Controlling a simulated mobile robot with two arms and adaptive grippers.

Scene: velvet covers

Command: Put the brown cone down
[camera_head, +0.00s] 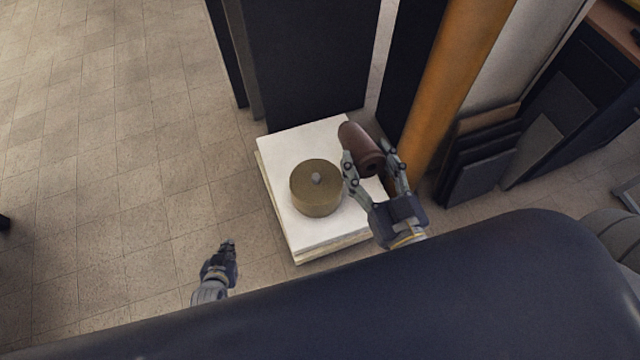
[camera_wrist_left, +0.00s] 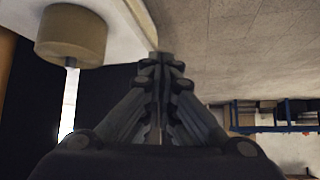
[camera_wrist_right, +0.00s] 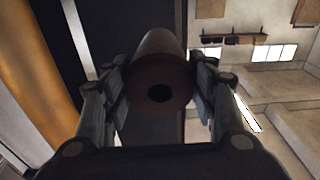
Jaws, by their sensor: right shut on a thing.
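The brown cone (camera_head: 351,139) is held tilted between the fingers of my right gripper (camera_head: 378,170), above the right side of the white stand. In the right wrist view the cone (camera_wrist_right: 158,52) sits between both fingers of the right gripper (camera_wrist_right: 160,88), its round end with a dark hole facing the camera. My left gripper (camera_head: 228,246) is empty, over the floor left of the stand. In the left wrist view the fingertips of the left gripper (camera_wrist_left: 161,58) are close together.
A white square stand (camera_head: 283,146) carries an olive-brown round drum (camera_head: 316,199) with a small pale knob. Dark tall panels (camera_head: 305,60) rise behind it, and an orange column (camera_head: 455,75) stands at right. Dark framed panels (camera_head: 485,160) lean further right.

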